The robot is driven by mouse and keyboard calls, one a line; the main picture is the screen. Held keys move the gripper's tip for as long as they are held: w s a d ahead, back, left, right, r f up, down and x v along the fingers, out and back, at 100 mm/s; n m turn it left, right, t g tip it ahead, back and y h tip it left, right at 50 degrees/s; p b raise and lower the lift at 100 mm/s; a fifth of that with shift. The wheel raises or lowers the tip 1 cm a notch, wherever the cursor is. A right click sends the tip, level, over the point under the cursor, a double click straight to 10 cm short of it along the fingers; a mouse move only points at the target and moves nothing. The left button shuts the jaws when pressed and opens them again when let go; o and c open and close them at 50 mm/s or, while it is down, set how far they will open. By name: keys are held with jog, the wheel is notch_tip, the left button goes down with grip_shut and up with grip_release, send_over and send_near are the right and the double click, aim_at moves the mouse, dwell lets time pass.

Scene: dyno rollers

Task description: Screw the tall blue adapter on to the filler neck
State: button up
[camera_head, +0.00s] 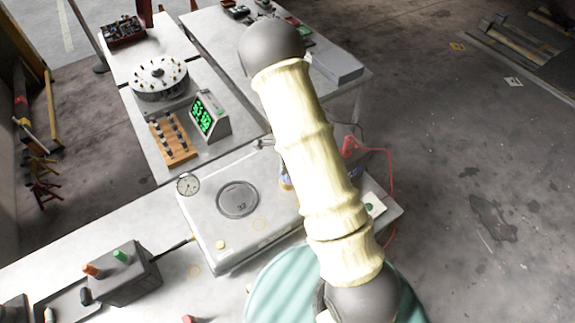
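My arm crosses the middle of the view and hides part of the bench. My gripper does not show. A light grey box (215,233) on the front bench carries a round plate marked 32 (238,199), a small dial gauge (188,184) and a small cream knob (220,244). I cannot make out a filler neck for sure. A small blue and tan piece (285,181) peeks out at the left edge of my arm, by the box; I cannot tell whether it is the tall blue adapter.
A wooden rack (172,140) of dark pieces, a green-lit display (207,114) and a round carousel (159,78) stand behind. A grey control box (125,271) is at the front left. A red cable (391,180) hangs at the right. Floor at the right is mostly clear.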

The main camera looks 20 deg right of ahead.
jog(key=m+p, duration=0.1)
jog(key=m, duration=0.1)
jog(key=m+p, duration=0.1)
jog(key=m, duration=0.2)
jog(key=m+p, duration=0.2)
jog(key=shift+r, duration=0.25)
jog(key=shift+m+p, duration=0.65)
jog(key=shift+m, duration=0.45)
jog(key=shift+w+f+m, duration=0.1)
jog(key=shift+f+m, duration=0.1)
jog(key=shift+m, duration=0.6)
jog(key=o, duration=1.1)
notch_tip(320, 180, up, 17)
jog(key=b, duration=0.2)
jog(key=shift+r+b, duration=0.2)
jog(key=shift+b, duration=0.2)
